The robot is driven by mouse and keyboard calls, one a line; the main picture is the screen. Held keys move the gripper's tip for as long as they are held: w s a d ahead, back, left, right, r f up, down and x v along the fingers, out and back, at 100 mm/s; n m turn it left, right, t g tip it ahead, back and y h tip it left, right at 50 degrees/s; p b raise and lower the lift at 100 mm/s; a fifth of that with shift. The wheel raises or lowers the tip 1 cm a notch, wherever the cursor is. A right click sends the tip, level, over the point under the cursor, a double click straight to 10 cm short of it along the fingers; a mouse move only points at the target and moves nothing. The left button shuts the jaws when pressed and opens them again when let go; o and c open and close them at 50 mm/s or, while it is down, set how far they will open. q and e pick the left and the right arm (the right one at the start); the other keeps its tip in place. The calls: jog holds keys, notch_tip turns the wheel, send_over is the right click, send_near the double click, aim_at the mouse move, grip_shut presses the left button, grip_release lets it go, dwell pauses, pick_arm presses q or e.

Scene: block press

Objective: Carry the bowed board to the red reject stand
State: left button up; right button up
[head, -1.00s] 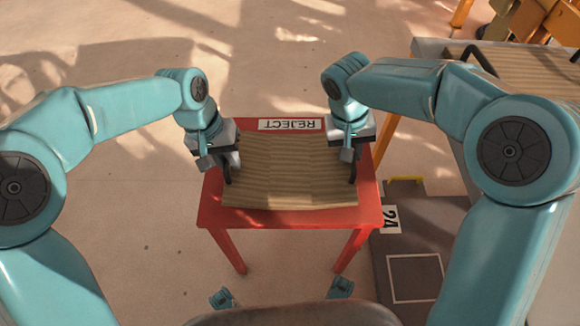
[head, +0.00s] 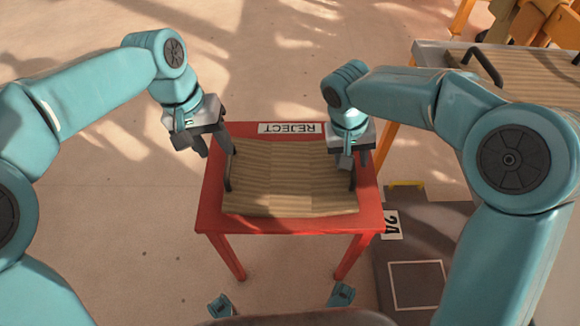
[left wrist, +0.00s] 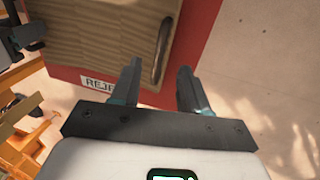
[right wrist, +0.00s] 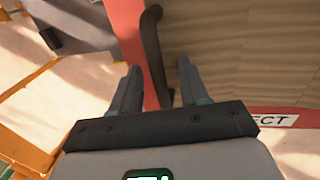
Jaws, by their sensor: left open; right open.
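The bowed board (head: 290,185), wooden and curved, lies on top of the red reject stand (head: 300,224). It has a dark handle at each end, the left one (head: 229,172) and the right one (head: 353,176). My left gripper (head: 214,148) is open and empty, up and left of the left handle. In the left wrist view that handle (left wrist: 164,45) is ahead of the open fingers, apart from them. My right gripper (head: 354,160) is open at the right handle. In the right wrist view this handle (right wrist: 150,40) runs down between its spread fingers; contact cannot be told.
A white REJECT label (head: 290,127) is on the stand's far edge. A grey floor plate marked 24 (head: 410,255) lies to the right. A table with another board (head: 530,75) stands at the far right. The floor left of the stand is clear.

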jog(key=shift+r, duration=0.2)
pick_arm(q)
jog(key=r, duration=0.3)
jog(key=shift+a+r, duration=0.4)
pick_arm(e)
notch_tip(320, 180, up, 11)
jog(key=a, duration=0.2)
jog(key=shift+a+r, duration=0.15)
jog(key=shift+r, duration=0.05)
pick_arm(q)
jog(key=shift+r, duration=0.1)
pick_arm(e)
jog(key=shift+w, duration=0.1)
